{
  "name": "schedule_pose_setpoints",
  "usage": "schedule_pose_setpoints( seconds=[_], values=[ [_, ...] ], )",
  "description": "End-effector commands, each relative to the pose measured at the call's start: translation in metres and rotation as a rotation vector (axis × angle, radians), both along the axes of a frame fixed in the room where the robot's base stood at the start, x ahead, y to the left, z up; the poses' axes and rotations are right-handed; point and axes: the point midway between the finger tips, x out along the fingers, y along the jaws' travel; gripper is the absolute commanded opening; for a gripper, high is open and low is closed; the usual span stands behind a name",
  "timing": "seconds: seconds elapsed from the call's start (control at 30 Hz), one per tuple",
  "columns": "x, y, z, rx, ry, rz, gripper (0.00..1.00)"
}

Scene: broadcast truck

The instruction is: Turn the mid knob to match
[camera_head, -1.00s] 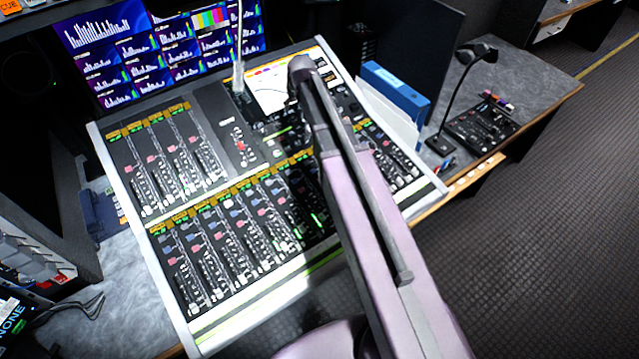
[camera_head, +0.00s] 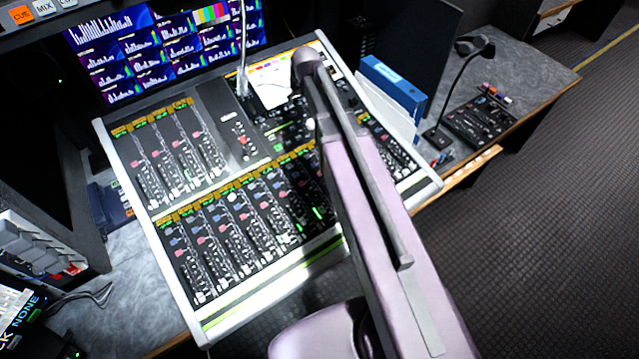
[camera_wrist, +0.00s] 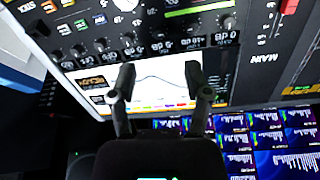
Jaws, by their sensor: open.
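The mixing console (camera_head: 262,291) has a small screen (camera_head: 272,84) near its back edge; knobs beside it are partly hidden by my arm. In the wrist view the screen (camera_wrist: 160,88) shows a curve, and a row of small dark knobs (camera_wrist: 127,40) with value labels runs along it. I cannot tell which knob is the mid one; the labels are too small and upside down. My gripper (camera_wrist: 160,70) is open and empty, its two fingers apart in front of the screen, with the knob row just beyond the fingertips. The gripper is hidden in the head view.
Monitors (camera_head: 165,45) stand behind the console, and a thin upright stalk (camera_head: 243,45) rises near the screen. Open floor (camera_head: 540,230) lies at the right.

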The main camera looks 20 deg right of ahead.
Motion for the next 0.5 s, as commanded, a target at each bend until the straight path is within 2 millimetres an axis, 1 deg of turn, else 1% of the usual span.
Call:
schedule_pose_setpoints(
  seconds=[0.03,0.5],
  values=[
    [-0.007,0.0,-0.006,0.0,0.008,-0.002,0.63],
    [-0.062,0.003,-0.041,-0.001,0.1,-0.032,0.63]
  ],
)
